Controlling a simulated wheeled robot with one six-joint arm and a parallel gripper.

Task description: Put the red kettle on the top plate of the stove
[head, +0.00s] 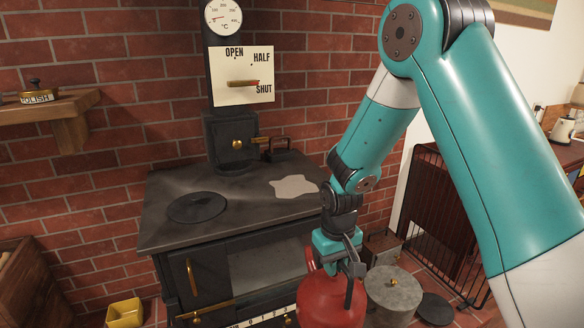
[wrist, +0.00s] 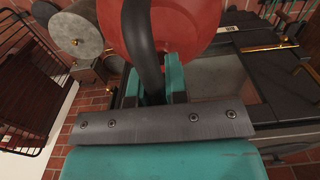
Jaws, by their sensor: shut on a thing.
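The red kettle (head: 328,304) hangs from my gripper (head: 338,250) in front of the stove's right front corner, lower than the stove top. My gripper is shut on the kettle's dark arched handle (wrist: 144,50). In the wrist view the red body of the kettle (wrist: 200,28) fills the upper middle. The black stove (head: 165,240) stands against the brick wall. Its top carries a round dark plate (head: 197,207) at the left and a pale irregular patch (head: 294,186) at the right. The kettle's lower part is cut off in the head view.
A grey lidded bin (head: 393,290) and a dark disc (head: 435,308) are right of the kettle. A dark wire gate (head: 440,220) stands behind them. The flue (head: 232,140) with a lever panel (head: 241,76) rises at the stove's back. A yellow box (head: 124,313) is at lower left.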

